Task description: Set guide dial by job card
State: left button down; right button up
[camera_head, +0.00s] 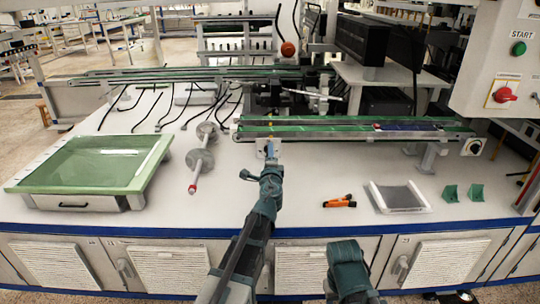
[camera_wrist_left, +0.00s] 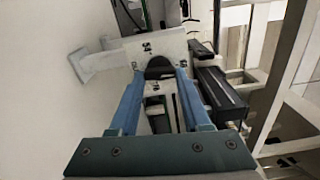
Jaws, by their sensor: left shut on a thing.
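My left gripper (camera_head: 270,152) is at the front side of the green conveyor, near its left end. In the left wrist view the blue fingers of my left gripper (camera_wrist_left: 160,76) are shut on a dark rounded knob, which I take to be the guide dial (camera_wrist_left: 159,64). Behind it is a pale plate (camera_wrist_left: 157,46) with small black marks, too small to read. In the head view the fingers hide most of the dial. A similar pale plate with a dark knob (camera_head: 473,146) is at the conveyor's right end. I cannot make out a job card.
The green conveyor (camera_head: 350,128) carries a dark blue flat piece near its right end. A green-topped box (camera_head: 90,165), a grey spool shaft (camera_head: 201,155), an orange tool (camera_head: 340,201), a clear tray (camera_head: 424,208) and green blocks (camera_head: 476,192) are on the white bench.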

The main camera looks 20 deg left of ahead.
pick_arm(q)
jog(key=shift+s+n, duration=0.1)
jog(key=shift+n, duration=0.4)
jog(key=shift+c, duration=1.8)
grip_release()
